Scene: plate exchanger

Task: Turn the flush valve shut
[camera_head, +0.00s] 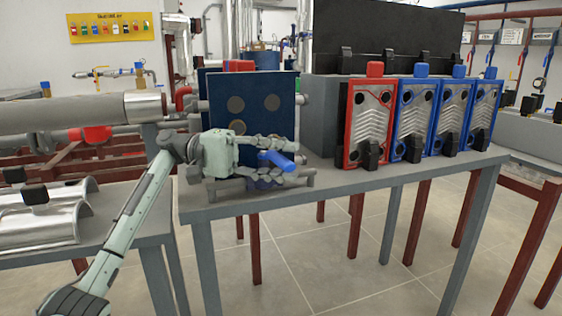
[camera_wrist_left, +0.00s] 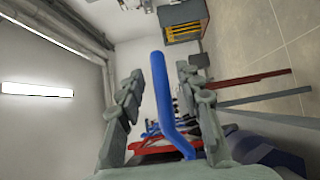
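The flush valve's blue lever handle (camera_head: 277,160) shows in the head view at the front of the plate exchanger, low on the grey table. In the left wrist view the blue handle (camera_wrist_left: 163,95) runs between my two fingers, with gaps visible on both sides. My left gripper (camera_head: 284,157) is open around the handle, one finger above it and one below in the head view. The open fingers also show in the left wrist view (camera_wrist_left: 162,78). The valve body is mostly hidden behind the gripper. My right gripper is in neither view.
The exchanger's dark blue plate (camera_head: 252,104) stands just behind the gripper. A red plate (camera_head: 369,122) and several blue-framed plates (camera_head: 417,118) stand to the right on the same grey table (camera_head: 340,190). The tabletop between them is mostly clear. Silver pipe covers (camera_head: 40,222) lie at left.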

